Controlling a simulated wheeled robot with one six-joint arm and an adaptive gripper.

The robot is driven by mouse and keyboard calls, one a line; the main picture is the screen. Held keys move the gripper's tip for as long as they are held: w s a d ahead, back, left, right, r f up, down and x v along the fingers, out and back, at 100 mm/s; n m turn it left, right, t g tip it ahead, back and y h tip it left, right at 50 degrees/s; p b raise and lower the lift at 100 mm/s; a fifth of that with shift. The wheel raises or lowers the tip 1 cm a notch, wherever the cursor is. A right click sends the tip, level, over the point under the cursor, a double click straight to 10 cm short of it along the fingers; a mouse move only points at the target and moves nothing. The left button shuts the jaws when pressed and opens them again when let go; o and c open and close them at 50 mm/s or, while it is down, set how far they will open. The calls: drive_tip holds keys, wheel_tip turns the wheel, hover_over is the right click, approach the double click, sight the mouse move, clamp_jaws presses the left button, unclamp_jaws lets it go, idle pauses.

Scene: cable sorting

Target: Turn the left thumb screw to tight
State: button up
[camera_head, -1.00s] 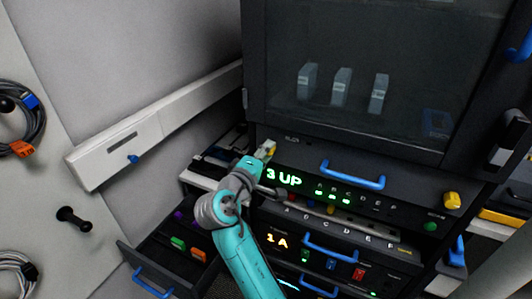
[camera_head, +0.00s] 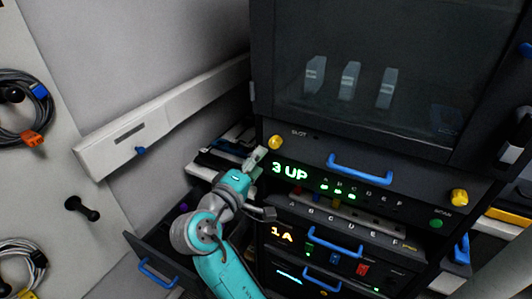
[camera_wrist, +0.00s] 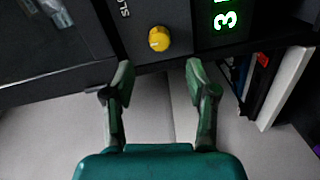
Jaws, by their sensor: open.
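The left thumb screw (camera_head: 275,142) is a yellow knob on the dark front panel, left of the blue handle and above the green "3 UP" display. In the wrist view, the yellow screw (camera_wrist: 159,39) shows whole, with a pale mark on its face. My gripper (camera_wrist: 159,75) is open and empty. Its two fingers point toward the screw, one to either side of its line, with a gap before the screw. In the head view, my gripper (camera_head: 256,158) is just below and left of the screw. A second yellow thumb screw (camera_head: 460,197) is at the panel's right end.
A blue handle (camera_head: 360,170) sticks out between the screws. A glass-fronted cabinet (camera_head: 365,70) is above. An open drawer (camera_head: 150,245) is at the lower left, near my arm. Cables (camera_head: 20,105) hang on the left wall. A white rail (camera_head: 125,146) runs along the wall.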

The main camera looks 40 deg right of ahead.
drive_tip(key=shift+v, duration=1.75)
wheel_tip(320, 180, down, 14)
drive_tip(key=s+a+n+t+y, duration=0.2)
drive_tip(key=n+t+y, duration=0.3)
drive_tip(key=t, duration=0.1)
drive_tip(key=s+a+f+n+t+y, duration=0.1)
drive_tip(key=s+a+f+y, duration=0.25)
drive_tip(key=s+f, duration=0.2)
drive_tip(key=s+a+f+t+y, duration=0.1)
drive_tip(key=s+a+f+y, duration=0.1)
drive_tip(key=s+f+y, duration=0.3)
drive_tip(key=s+a+r+m+y, duration=0.1)
drive_tip(key=s+m, duration=0.3)
drive_tip(key=s, duration=0.7)
drive_tip(key=s+a+r+m+y, duration=0.2)
drive_tip(key=s+a+r+m, duration=0.1)
drive_tip(key=s, duration=0.9)
drive_tip(key=shift+a+m+t, duration=0.4)
drive_tip(key=shift+a+m, duration=0.05)
drive_tip(key=shift+m, duration=0.05)
